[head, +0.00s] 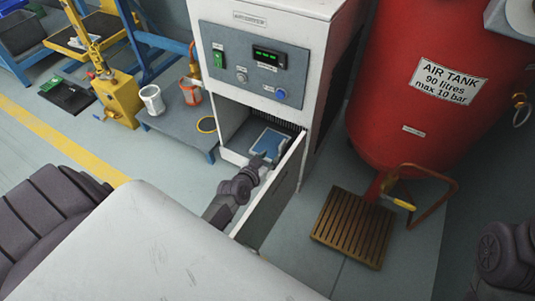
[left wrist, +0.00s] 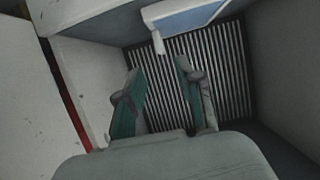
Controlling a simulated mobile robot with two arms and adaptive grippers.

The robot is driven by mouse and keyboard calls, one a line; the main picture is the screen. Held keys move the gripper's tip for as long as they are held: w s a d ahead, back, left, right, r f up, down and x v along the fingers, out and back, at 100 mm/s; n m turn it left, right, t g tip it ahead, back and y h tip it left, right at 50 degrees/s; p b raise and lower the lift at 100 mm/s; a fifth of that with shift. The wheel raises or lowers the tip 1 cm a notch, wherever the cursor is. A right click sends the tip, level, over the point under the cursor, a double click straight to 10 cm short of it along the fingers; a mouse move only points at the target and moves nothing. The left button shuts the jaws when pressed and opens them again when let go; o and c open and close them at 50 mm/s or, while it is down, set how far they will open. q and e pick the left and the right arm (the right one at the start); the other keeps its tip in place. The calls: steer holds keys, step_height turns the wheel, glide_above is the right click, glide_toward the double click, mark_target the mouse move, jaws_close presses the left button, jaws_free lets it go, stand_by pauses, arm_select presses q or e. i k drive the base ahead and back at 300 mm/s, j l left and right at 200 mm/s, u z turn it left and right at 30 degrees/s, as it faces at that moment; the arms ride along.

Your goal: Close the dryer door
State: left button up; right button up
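The air dryer (head: 300,28) is a white cabinet with a dark control panel. Its lower door (head: 271,196) stands wide open, hinged at the right and swung out toward me. Inside the open compartment lies a blue panel with a pale frame (head: 268,141); its edge also shows at the top of the left wrist view (left wrist: 190,17). My left gripper (head: 271,154) is at the compartment opening, beside the inner face of the door. In the left wrist view its fingers (left wrist: 160,85) are apart with nothing between them, facing a slatted grille (left wrist: 215,75). Contact with the door cannot be told.
A red air tank (head: 425,75) stands right of the dryer, with a wooden slatted pallet (head: 354,228) on the floor below. A low grey bench (head: 183,121) with a white cup (head: 151,99) and an orange-red container (head: 190,91) is at the left.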

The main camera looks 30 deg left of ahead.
mark_target(254, 226)
steer(key=u, duration=0.9)
